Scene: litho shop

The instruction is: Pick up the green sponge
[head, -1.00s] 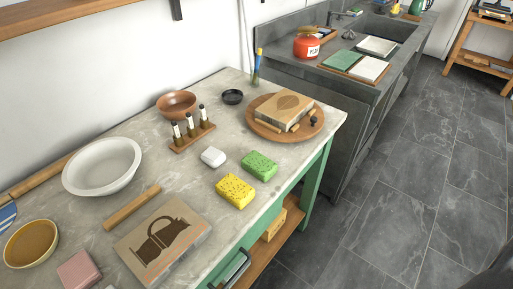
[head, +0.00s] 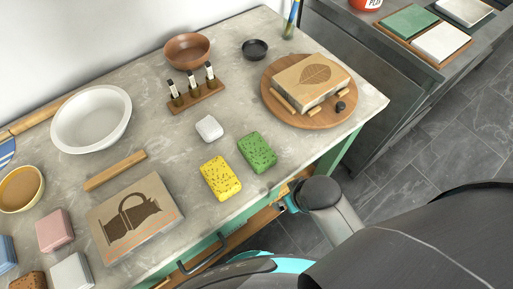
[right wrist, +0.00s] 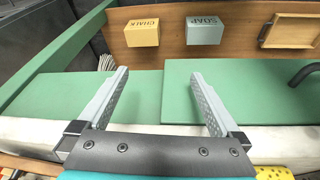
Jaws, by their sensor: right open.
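The green sponge (head: 257,152) lies flat on the stone-topped table (head: 205,225), near its front edge. A yellow sponge (head: 221,178) lies just left of it, and its corner shows at the lower right of the right wrist view (right wrist: 273,173). My right gripper (right wrist: 160,73) is open with nothing between its fingers. In the head view it is by the table's front edge, close to the green sponge and apart from it; its fingers are largely hidden there. I cannot make out the green sponge in the right wrist view. My left gripper is not in view.
A white block (head: 209,128) lies behind the sponges. A round wooden board (head: 278,106) with a leaf-printed block (head: 312,80) is at right, a bottle rack (head: 197,97) behind. Below, a shelf holds a chalk box (right wrist: 144,33) and a soap box (right wrist: 205,30).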

